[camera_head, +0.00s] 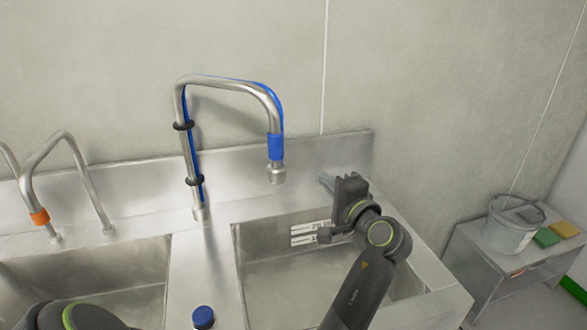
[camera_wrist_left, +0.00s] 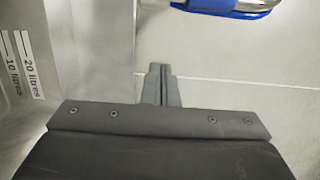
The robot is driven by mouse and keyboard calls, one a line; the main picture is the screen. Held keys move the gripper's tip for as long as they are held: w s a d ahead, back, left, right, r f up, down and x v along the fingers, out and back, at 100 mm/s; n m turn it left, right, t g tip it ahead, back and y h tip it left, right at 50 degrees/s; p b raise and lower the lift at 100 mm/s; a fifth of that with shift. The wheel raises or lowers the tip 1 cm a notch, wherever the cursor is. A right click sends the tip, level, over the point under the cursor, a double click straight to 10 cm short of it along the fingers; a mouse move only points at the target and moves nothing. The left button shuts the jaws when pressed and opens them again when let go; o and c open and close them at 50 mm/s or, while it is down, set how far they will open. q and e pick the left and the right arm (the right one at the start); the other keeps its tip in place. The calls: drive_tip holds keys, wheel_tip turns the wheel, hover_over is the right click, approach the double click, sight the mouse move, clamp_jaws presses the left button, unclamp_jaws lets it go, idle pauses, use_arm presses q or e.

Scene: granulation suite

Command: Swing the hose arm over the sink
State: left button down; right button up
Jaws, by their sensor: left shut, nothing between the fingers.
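The hose arm (camera_head: 229,82) is a bent steel pipe with a blue hose along it, rising from the ledge between two basins. It reaches right and ends in a blue collar (camera_head: 276,147) and a steel nozzle (camera_head: 277,173). The nozzle shows against the splashback, behind the right sink basin (camera_head: 285,272); its exact overhang is unclear. My left gripper (camera_head: 327,181) is shut and empty, right of the nozzle and apart from it. In the left wrist view its fingers (camera_wrist_left: 161,82) are together, and blue hose (camera_wrist_left: 222,8) shows above right. My right gripper is out of view.
Steel taps with an orange collar (camera_head: 40,217) stand at the left basin. A blue knob (camera_head: 203,317) sits on the divider. Litre labels (camera_head: 311,232) mark the right basin. A bucket (camera_head: 513,225) and green and yellow sponges stand on a side table. The wall is close behind.

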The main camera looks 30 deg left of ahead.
use_arm(q)
drive_tip(key=w+a+p, duration=0.1)
drive_tip(key=a+p, duration=0.5)
drive_tip(key=a, duration=0.3)
drive_tip(key=shift+a+p, duration=0.3)
drive_tip(key=shift+w+f, duration=0.1)
idle(0.4)
